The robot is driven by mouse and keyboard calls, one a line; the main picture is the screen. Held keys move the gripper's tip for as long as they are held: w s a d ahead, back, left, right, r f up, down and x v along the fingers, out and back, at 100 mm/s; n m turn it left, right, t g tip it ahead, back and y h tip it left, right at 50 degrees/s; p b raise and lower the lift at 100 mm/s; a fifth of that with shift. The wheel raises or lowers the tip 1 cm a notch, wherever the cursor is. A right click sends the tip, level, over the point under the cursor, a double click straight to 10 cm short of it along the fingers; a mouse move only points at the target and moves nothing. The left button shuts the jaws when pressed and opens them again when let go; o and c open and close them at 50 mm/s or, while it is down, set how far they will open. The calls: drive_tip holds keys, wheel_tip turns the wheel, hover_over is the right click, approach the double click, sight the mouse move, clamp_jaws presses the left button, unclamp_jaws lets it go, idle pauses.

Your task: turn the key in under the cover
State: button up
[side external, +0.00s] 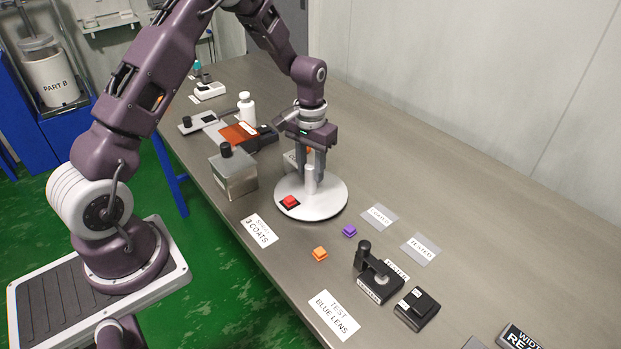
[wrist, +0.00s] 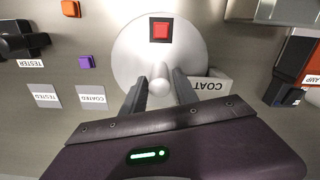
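A round white turntable (side external: 322,209) stands on the bench with a white upright post (side external: 310,180) at its middle. A red square key on a dark base (side external: 289,201) sits near the turntable's rim, uncovered; it also shows in the wrist view (wrist: 160,29). My gripper (side external: 311,175) points down over the turntable, one finger on each side of the post. In the wrist view my gripper (wrist: 161,78) seems to leave gaps beside the post (wrist: 160,88). A pale box lettered COAT (wrist: 209,86), perhaps the cover, stands at the turntable's edge, partly hidden behind my gripper in the side view.
A metal box with a black knob (side external: 233,172) stands left of the turntable. An orange key (side external: 320,253) and a purple key (side external: 349,230) lie in front. The bench at the back right is clear.

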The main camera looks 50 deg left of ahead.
sight(311, 178)
wheel_tip(311, 178, down, 4)
drive_tip(key=shift+r, duration=0.25)
drive_tip(key=shift+c, duration=0.3)
clamp_jaws()
idle(1.0)
